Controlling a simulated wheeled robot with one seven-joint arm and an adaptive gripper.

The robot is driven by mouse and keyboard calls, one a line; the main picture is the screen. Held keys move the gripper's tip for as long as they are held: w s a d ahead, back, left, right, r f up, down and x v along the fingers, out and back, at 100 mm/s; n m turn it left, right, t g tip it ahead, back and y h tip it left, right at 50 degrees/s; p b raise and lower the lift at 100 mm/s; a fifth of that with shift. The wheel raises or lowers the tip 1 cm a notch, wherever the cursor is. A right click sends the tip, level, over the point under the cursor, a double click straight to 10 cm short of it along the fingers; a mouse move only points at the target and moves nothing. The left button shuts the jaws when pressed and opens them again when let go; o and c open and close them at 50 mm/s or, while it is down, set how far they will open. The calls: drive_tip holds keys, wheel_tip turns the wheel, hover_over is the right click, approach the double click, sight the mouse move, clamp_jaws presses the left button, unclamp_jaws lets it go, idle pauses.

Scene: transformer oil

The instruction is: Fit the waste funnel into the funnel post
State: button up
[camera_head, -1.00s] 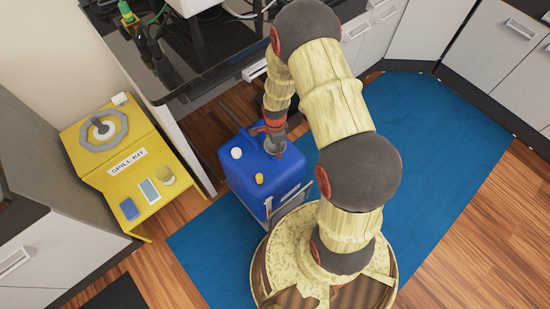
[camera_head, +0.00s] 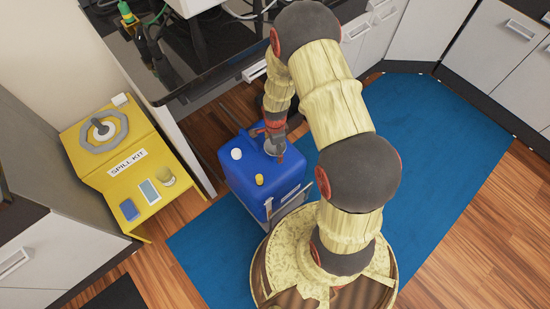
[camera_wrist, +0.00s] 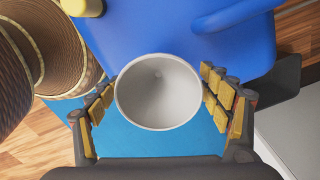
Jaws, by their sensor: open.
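The waste funnel (camera_wrist: 158,92) shows in the wrist view as a pale grey round cup, seen into its wide mouth. My gripper (camera_wrist: 160,100) is open, with one finger on each side of the funnel. The fingertips are close to its rim, and I cannot tell whether they touch it. In the head view, my gripper (camera_head: 274,140) is at the far right part of the blue container's top (camera_head: 246,165), with the grey funnel (camera_head: 272,149) partly hidden between the fingers. The funnel post is not clearly visible, so I cannot tell how the funnel is seated.
The blue container has a white cap (camera_head: 236,154) and a yellow cap (camera_head: 259,179). A yellow spill kit stand (camera_head: 150,203) is at the left. A dark-topped bench (camera_head: 190,85) is behind. The blue mat (camera_head: 430,160) is clear at the right.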

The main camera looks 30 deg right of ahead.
wheel_tip(320, 180, up, 12)
idle(0.6)
drive_tip(key=s+a+n+g, duration=0.1)
drive_tip(key=s+n+g, duration=0.1)
drive_tip(key=s+n, duration=0.35)
drive_tip(key=s+a+r+n+t+p, duration=0.2)
drive_tip(key=s+r+n, duration=0.2)
drive_tip(key=r, duration=1)
drive_tip(key=s+a+r+n+t+p, duration=0.2)
drive_tip(key=s+a+r+n+t, duration=0.1)
drive_tip(key=r, duration=1.1)
drive_tip(key=s+a+r+n+t+p, duration=0.2)
drive_tip(key=s+r+n, duration=0.3)
drive_tip(key=r, duration=0.8)
drive_tip(key=a+n+p, duration=0.1)
drive_tip(key=n, duration=0.1)
drive_tip(key=shift+a+r+n, duration=0.25)
drive_tip(key=shift+r+n, duration=0.1)
drive_tip(key=shift+r, duration=0.05)
